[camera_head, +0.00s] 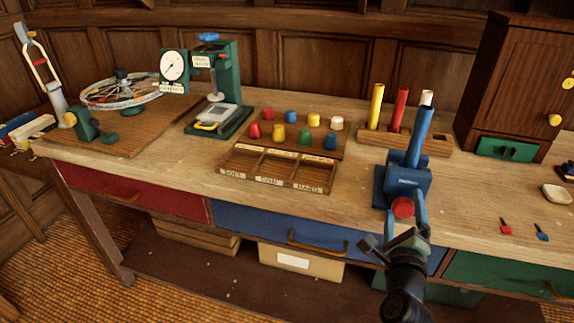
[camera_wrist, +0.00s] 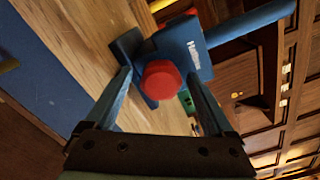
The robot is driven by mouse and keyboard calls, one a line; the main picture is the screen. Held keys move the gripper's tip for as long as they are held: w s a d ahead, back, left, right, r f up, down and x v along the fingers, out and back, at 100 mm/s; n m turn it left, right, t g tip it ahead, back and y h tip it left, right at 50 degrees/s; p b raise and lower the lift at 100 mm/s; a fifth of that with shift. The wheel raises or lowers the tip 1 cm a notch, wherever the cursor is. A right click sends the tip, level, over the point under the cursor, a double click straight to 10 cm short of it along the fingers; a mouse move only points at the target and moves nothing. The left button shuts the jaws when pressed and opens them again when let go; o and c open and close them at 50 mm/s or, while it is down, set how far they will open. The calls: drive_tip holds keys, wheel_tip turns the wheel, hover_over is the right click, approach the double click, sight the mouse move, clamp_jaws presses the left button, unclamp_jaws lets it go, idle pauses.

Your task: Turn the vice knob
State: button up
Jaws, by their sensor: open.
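The blue vice (camera_head: 401,184) stands at the front edge of the bench, with a blue tube (camera_head: 420,138) rising from it. Its red knob (camera_head: 403,207) faces the front. My gripper (camera_head: 404,222) is in front of the vice at about knob height. In the wrist view the red knob (camera_wrist: 162,80) shows between the two open fingers (camera_wrist: 165,85), with the blue vice body (camera_wrist: 185,52) behind it. A gap shows on each side of the knob. I cannot tell how deep the knob lies between the fingers.
A wooden rack (camera_head: 432,142) with coloured tubes stands behind the vice. A tray of coloured knobs (camera_head: 270,168) lies to the left. Small red (camera_head: 505,226) and blue (camera_head: 541,232) pieces lie to the right. The blue drawer (camera_head: 290,229) is below the bench edge.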

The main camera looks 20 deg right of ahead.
drive_tip(key=m, duration=0.5)
drive_tip(key=shift+p, duration=0.3)
drive_tip(key=m, duration=0.5)
drive_tip(key=shift+m, duration=0.4)
drive_tip(key=p+v, duration=0.5)
drive_tip(key=v, duration=0.7)
drive_tip(key=w+a+r+n+t+y+b, duration=0.3)
drive_tip(key=a+r+n+b, duration=0.5)
drive_tip(key=n, duration=0.4)
drive_tip(key=w+a+r+n+t+y+b, duration=0.3)
drive_tip(key=a+r+n+b, duration=0.5)
drive_tip(key=a+n, duration=0.3)
drive_tip(key=shift+w+r+n+t+b, duration=0.25)
drive_tip(key=shift+w+n+t+b, duration=0.55)
drive_tip(key=shift+n, duration=0.4)
drive_tip(key=shift+w+a, duration=0.1)
